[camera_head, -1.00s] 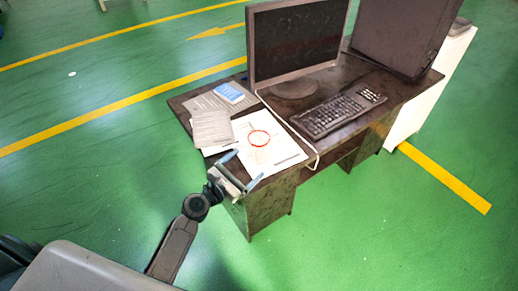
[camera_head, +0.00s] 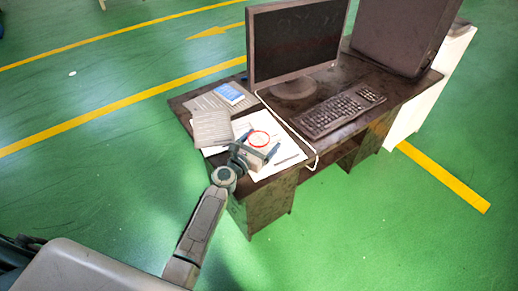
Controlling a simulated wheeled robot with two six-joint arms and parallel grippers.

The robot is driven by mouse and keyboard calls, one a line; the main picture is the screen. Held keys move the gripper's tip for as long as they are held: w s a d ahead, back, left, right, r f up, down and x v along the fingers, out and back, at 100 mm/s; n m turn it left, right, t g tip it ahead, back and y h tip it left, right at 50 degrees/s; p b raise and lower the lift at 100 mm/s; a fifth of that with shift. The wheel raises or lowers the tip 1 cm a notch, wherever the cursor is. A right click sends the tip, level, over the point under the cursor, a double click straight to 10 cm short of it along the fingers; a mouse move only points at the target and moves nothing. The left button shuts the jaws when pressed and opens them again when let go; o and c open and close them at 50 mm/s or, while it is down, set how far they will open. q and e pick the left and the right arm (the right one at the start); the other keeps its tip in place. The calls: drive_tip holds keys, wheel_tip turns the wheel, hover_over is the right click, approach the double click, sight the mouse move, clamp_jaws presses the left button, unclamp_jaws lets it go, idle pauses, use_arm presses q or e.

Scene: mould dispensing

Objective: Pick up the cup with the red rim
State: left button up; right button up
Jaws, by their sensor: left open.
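The cup with the red rim (camera_head: 259,138) stands on white paper near the front left of the dark desk. Its rim shows as a red ring, and its pale body blends into the paper. My left gripper (camera_head: 261,144) is open, with its fingers reaching to either side of the cup's near part. The gripper hides some of the cup's near side, and I cannot tell whether a finger touches it. My right gripper is not in view.
A monitor (camera_head: 296,42) stands behind the cup, with a keyboard (camera_head: 341,111) to the right. A white cable (camera_head: 291,131) runs close to the cup's right. A dark computer case (camera_head: 403,34) is at the back right.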

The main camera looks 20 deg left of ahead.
use_arm(q)
drive_tip(key=shift+w+d, duration=0.1)
drive_tip(key=shift+w, duration=0.2)
drive_tip(key=c, duration=1.1)
drive_tip(key=shift+o, duration=0.2)
